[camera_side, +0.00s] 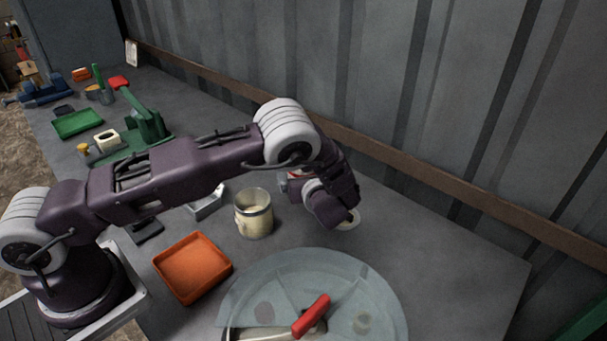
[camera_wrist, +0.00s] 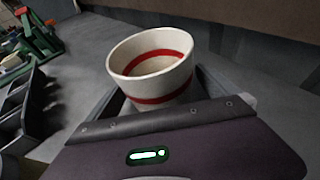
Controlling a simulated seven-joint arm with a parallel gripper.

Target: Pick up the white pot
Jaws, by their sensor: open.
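The white pot (camera_wrist: 150,72) has red bands and an open round top. In the wrist view it stands close in front of my gripper (camera_wrist: 165,98), tilted in the picture. Grey fingers show on its left and right, so it sits between them; I cannot tell whether either touches it. The gripper is open. The pot's lower part is hidden by the gripper body. In the side view my wrist covers most of that area, and only a small white and red patch, probably the pot (camera_side: 295,174), shows at its left.
A cream mug (camera_side: 254,222) stands left of my wrist. An orange tray (camera_side: 193,267) and a round glass-like disc (camera_side: 270,275) with a red-handled tool (camera_side: 311,316) are nearer. The green jaw crusher (camera_side: 146,122) is farther back. A corrugated wall (camera_side: 400,100) bounds the bench behind.

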